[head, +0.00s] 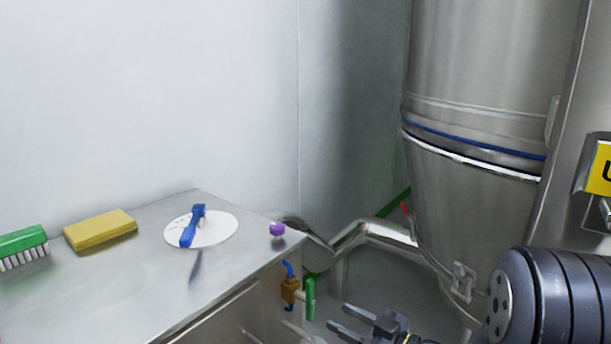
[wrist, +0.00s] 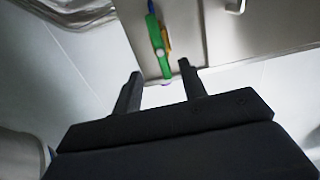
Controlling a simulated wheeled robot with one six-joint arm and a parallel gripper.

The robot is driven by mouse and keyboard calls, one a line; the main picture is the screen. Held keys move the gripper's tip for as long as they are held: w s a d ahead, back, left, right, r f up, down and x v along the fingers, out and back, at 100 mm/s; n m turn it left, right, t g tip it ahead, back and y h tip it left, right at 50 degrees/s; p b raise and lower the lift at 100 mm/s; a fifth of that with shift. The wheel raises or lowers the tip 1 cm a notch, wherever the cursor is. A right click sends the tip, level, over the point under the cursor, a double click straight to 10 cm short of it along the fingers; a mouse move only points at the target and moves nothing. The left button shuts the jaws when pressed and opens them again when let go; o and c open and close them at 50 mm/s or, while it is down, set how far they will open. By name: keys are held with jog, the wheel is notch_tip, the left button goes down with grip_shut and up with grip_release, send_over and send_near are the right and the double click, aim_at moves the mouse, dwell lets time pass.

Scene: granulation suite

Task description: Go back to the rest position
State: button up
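My gripper (head: 352,320) is at the bottom of the head view, to the right of the metal table's front corner and lower than its top. Its two fingers are apart, with nothing between them. In the wrist view my gripper (wrist: 158,85) also shows two spread dark fingers. Beyond them is a green handle (wrist: 155,35) beside an orange-brown fitting, on the side of the cabinet. The same green handle (head: 310,298) hangs at the table's side in the head view, left of the fingers and apart from them.
The metal table (head: 100,300) holds a green brush (head: 22,243), a yellow sponge (head: 100,230), a white disc (head: 225,232) with a blue tool (head: 192,226), and a purple knob-like object (head: 277,229). A large steel vessel (head: 470,200) and a bent pipe (head: 375,232) stand to the right.

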aim_at(313, 302)
jog(key=b+x, duration=0.2)
jog(key=x, duration=0.7)
jog(key=shift+w+a+b, duration=0.15)
jog(key=shift+a+b, duration=0.1)
jog(key=shift+b, duration=0.05)
jog(key=shift+d+r+m+p, duration=0.1)
jog(key=shift+m+p, duration=0.4)
jog(key=shift+m, duration=0.6)
jog(key=m, duration=0.2)
jog(key=shift+m+p, duration=0.4)
jog(key=m, duration=0.4)
jog(key=shift+m+p, duration=0.3)
jog(key=shift+m, duration=0.1)
